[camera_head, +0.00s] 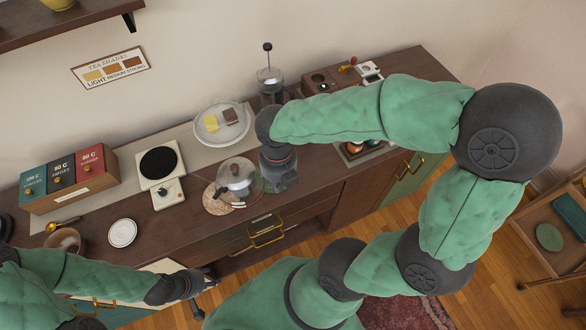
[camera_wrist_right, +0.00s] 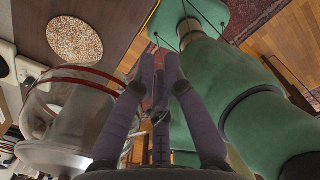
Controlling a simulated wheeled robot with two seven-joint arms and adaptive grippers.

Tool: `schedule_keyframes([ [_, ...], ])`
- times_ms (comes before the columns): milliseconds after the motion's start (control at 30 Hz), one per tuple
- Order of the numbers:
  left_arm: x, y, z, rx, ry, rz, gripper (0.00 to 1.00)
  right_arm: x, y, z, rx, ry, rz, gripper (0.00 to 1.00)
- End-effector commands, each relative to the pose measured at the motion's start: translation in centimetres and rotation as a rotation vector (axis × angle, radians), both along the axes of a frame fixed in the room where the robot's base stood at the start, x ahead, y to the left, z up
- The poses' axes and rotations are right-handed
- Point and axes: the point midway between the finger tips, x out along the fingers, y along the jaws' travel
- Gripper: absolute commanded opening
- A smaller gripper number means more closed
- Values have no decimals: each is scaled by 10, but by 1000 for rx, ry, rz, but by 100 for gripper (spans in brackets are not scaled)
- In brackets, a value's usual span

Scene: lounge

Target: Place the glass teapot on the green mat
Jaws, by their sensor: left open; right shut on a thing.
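The glass teapot (camera_head: 237,174), with a pale lid and a red band, appears over the counter, partly overlapping a round cork mat (camera_head: 219,199) in the head view. It fills the left of the right wrist view (camera_wrist_right: 75,115). My right gripper (camera_head: 279,177) is beside it, its fingers (camera_wrist_right: 165,85) shut at the handle side; the exact grip is partly hidden. A round green mat (camera_head: 548,237) lies on a low wooden side table at the far right. My left gripper (camera_head: 198,284) is open and empty in front of the counter.
The side table (camera_head: 550,262) also bears a dark green rectangular item (camera_head: 570,214). Open floor lies between counter and side table.

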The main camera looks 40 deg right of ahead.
Motion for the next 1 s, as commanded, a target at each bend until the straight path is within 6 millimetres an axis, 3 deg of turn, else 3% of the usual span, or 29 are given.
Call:
schedule_keyframes([
  [167, 1, 0, -6, 0, -2, 2, 48, 6, -17, -9, 0, -1, -6, 0],
  [600, 0, 0, -27, 0, -1, 1, 48, 38, -92, -54, 1, 1, -3, 0],
  [800, 0, 0, -37, 0, -1, 1, 48, 47, -112, -81, 0, 0, -3, 0],
  [1000, 0, 0, -39, 0, -1, 1, 48, 51, -120, -91, 0, -2, -1, 0],
])
